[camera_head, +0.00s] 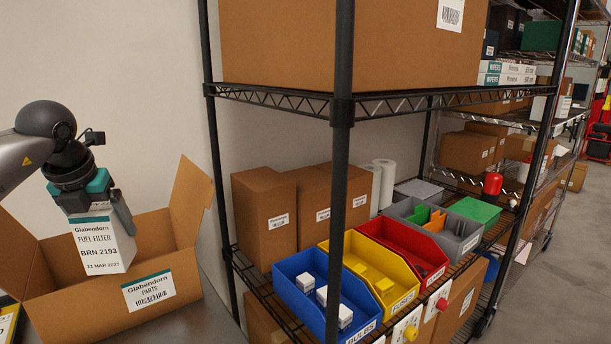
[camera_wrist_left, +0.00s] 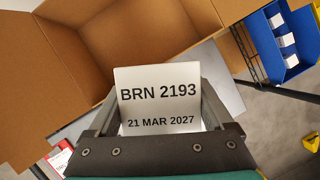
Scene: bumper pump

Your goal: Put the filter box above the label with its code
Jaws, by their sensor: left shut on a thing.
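The filter box (camera_head: 103,244) is white with a teal band and reads "Glabendorn FUEL FILTER BRN 2193, 21 MAR 2027". My left gripper (camera_head: 97,205) is shut on it and holds it upright over the open cardboard parts box (camera_head: 150,293). In the left wrist view the filter box (camera_wrist_left: 160,100) sits between the fingers of my left gripper (camera_wrist_left: 155,128), with the code BRN 2193 facing the camera. No label with a code for it can be read on the shelves. My right gripper is not in view.
A wire shelf (camera_head: 262,285) on the right holds a blue bin (camera_head: 300,308) with small white boxes, a yellow bin (camera_head: 362,280), a red bin (camera_head: 415,252) and a grey bin (camera_head: 458,243). A black post (camera_head: 340,170) stands in front. Cardboard boxes (camera_head: 265,215) fill the back.

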